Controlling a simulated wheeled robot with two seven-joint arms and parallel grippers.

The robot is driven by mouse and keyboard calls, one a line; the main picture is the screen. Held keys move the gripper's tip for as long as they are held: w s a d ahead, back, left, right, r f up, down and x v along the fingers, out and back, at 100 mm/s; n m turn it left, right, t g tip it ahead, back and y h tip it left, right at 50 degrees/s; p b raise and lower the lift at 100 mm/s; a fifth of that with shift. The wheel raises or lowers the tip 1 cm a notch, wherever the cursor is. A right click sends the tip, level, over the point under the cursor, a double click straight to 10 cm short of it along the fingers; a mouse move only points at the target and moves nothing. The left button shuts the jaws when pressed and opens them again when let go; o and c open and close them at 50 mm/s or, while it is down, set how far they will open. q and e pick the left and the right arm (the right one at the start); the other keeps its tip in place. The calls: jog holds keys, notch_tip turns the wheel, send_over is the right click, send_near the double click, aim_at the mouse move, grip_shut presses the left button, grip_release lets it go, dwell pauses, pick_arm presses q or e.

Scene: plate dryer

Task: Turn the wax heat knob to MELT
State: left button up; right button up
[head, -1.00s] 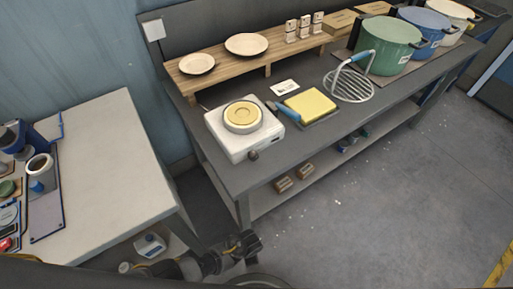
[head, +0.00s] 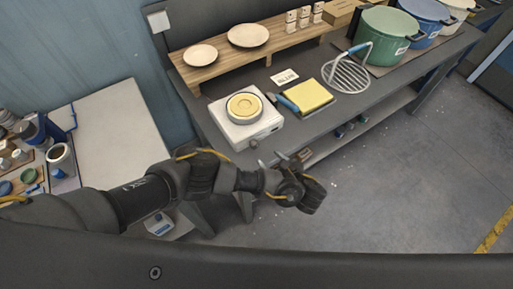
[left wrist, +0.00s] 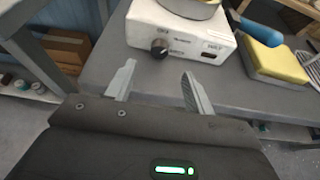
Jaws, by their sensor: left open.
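The wax heater (head: 238,128) is a white box with a round pot of yellow wax (head: 244,106) on top, near the bench's front edge. Its black heat knob (left wrist: 158,48) is on the front face, with small labels around it too blurred to read surely; I cannot tell its setting. The knob also shows in the head view (head: 254,145). My left gripper (head: 271,160) is open and empty just in front of the heater. In the left wrist view its fingers (left wrist: 158,72) are spread, apart from the knob and short of it. My right gripper is not in view.
A yellow sponge-like block (head: 312,95) on a tray with a blue-handled tool lies right of the heater. A wire rack (head: 352,77) and green pot (head: 385,34) stand farther right. A wooden shelf with plates (head: 248,36) is behind. The floor in front is clear.

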aim_at(256, 146)
pick_arm(q)
jog(key=b+x, duration=0.4)
jog(key=shift+w+a+f, duration=0.15)
jog(key=shift+f, duration=0.35)
jog(key=x, duration=0.3)
jog(key=shift+w+a+r, duration=0.2)
jog(key=shift+w+r, duration=0.05)
jog(key=shift+w, duration=0.05)
jog(key=shift+w+a+f+p, duration=0.3)
jog(key=shift+w, duration=0.15)
jog(key=c, duration=0.8)
jog(key=shift+a, duration=0.15)
jog(key=shift+c, duration=0.8)
